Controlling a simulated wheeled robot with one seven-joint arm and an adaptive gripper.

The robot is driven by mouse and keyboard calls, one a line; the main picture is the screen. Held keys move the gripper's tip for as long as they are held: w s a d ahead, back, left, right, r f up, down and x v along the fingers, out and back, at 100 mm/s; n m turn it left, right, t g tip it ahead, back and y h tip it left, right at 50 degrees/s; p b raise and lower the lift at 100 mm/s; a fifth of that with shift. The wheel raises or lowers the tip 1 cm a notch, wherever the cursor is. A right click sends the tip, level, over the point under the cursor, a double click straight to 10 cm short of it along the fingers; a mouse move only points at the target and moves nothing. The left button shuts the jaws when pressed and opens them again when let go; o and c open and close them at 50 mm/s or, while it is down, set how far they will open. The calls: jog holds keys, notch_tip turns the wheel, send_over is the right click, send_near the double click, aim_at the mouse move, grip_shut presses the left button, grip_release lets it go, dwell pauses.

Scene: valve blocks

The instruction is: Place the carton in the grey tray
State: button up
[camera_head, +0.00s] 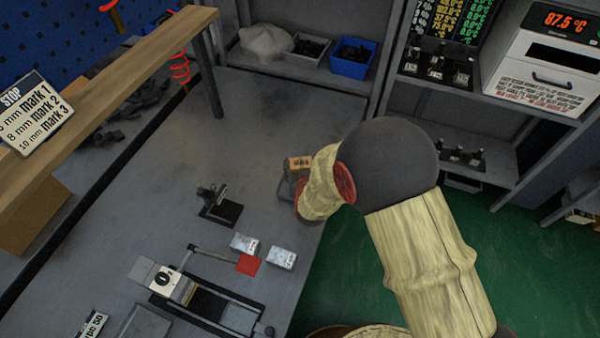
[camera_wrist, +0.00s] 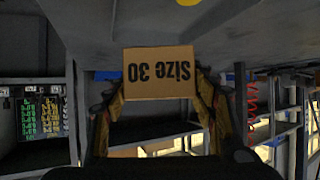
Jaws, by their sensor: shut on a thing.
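The carton is a small brown box (camera_head: 299,162) near the right edge of the grey table. In the wrist view the carton (camera_wrist: 159,73) shows an upside-down "Size 30" label. My gripper (camera_wrist: 160,95) is shut on the carton, with one finger at each side. In the head view my arm hides most of the gripper (camera_head: 292,182). A flat grey tray-like shape (camera_head: 145,323) lies at the bottom left of the head view, partly cut off. The carton is well away from it, up and to the right.
A clamp fixture (camera_head: 205,298), a small dark stand (camera_head: 220,208), a red square (camera_head: 248,264) and two white blocks (camera_head: 281,257) are on the table. A grey bin (camera_head: 308,48) and a blue bin (camera_head: 352,58) stand at the back. The table's upper middle is clear.

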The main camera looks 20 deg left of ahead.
jog(key=shift+w+a+f, duration=0.3)
jog(key=shift+w+f, duration=0.3)
jog(key=shift+f, duration=0.15)
jog(key=shift+w+a+f+b, duration=0.15)
jog(key=shift+f+b, duration=0.5)
jog(key=shift+f, duration=1)
jog(key=shift+f, duration=0.25)
jog(key=o, duration=0.9)
jog(key=shift+r, duration=0.1)
jog(key=shift+r, duration=0.1)
jog(key=shift+s+r, duration=0.2)
jog(key=shift+s, duration=0.1)
jog(key=p+v, duration=0.2)
jog(key=v, duration=0.9)
jog(key=shift+s+d, duration=0.15)
jog(key=shift+d, duration=0.1)
